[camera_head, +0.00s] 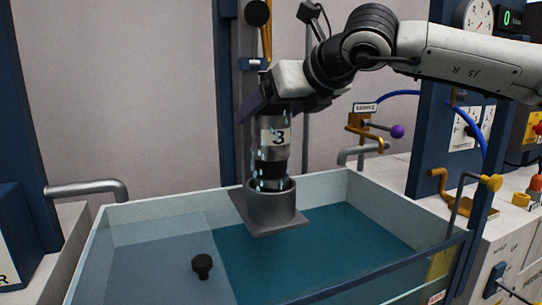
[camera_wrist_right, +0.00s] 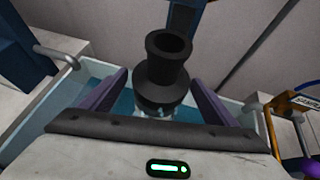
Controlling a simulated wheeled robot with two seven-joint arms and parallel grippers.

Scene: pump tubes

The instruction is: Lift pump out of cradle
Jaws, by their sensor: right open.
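The pump (camera_head: 275,137) is a grey-white cylinder marked 3 with a dark lower part and bluish wet-looking spots. It stands upright, its lower end inside the grey round cradle (camera_head: 271,207) on a square plate over the water. My right gripper (camera_head: 262,104) is at the top of the pump. In the right wrist view the pump's black stepped top (camera_wrist_right: 162,75) stands between the two purple fingers of the gripper (camera_wrist_right: 160,100), with gaps on both sides. The gripper is open. The pump's lower end is hidden by the cradle wall. My left gripper is not in view.
A tank (camera_head: 335,181) with pale walls and blue-green water surrounds the cradle. A black knob (camera_head: 202,265) sits on a clear panel at its left. A blue post (camera_head: 230,100) stands behind. A yellow bracket with a purple knob (camera_head: 397,131) and blue-framed panels are at the right.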

